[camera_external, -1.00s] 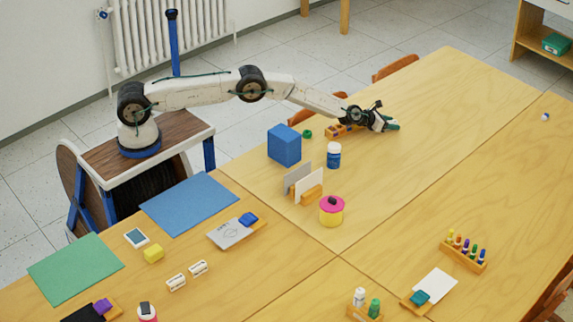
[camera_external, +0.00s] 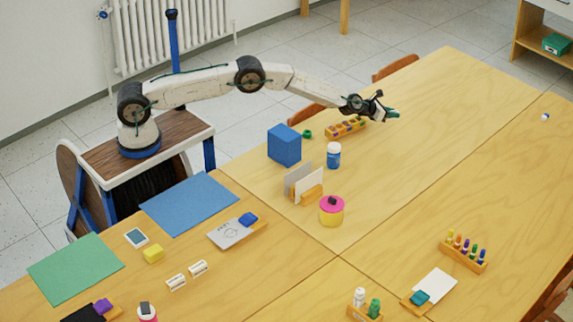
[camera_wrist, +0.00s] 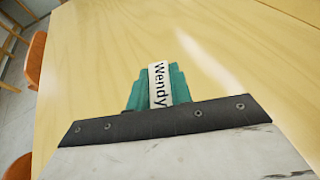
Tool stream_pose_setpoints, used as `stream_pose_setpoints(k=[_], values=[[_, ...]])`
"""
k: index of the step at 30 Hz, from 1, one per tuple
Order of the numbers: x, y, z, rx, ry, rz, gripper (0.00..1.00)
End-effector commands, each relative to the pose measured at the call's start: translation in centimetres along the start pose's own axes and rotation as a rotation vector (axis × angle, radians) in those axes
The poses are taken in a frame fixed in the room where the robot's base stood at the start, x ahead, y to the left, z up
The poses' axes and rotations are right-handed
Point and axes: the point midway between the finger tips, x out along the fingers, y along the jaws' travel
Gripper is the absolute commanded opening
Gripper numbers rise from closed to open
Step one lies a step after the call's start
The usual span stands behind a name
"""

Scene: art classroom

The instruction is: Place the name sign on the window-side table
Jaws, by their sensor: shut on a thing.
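My gripper (camera_external: 392,115) is over the far table (camera_external: 440,110), above its surface. In the wrist view, my gripper (camera_wrist: 160,88) has teal fingers shut on a white name sign (camera_wrist: 158,85) that reads "Wendy". The sign is in line with the fingers, with bare wood behind it. In the external view I cannot make out the held sign. Two other small white name signs, one (camera_external: 176,282) and another (camera_external: 198,268), stand on the near-left table (camera_external: 225,290). No window shows in these frames.
Orange chairs (camera_external: 395,67) line the far edge.

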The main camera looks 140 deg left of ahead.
Motion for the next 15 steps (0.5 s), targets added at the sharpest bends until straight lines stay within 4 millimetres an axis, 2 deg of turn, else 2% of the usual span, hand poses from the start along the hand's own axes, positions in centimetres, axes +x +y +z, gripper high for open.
stream_pose_setpoints(k=[3,6,13,15], values=[[-1.0,0.0,2.4,-0.001,-0.001,-0.001,0.0],[-1.5,0.0,3.6,-0.002,0.0,-0.001,0.0],[-2.0,-0.1,4.7,-0.001,0.001,-0.001,0.0],[-2.2,-0.7,4.7,0.001,0.001,-0.005,0.0]])
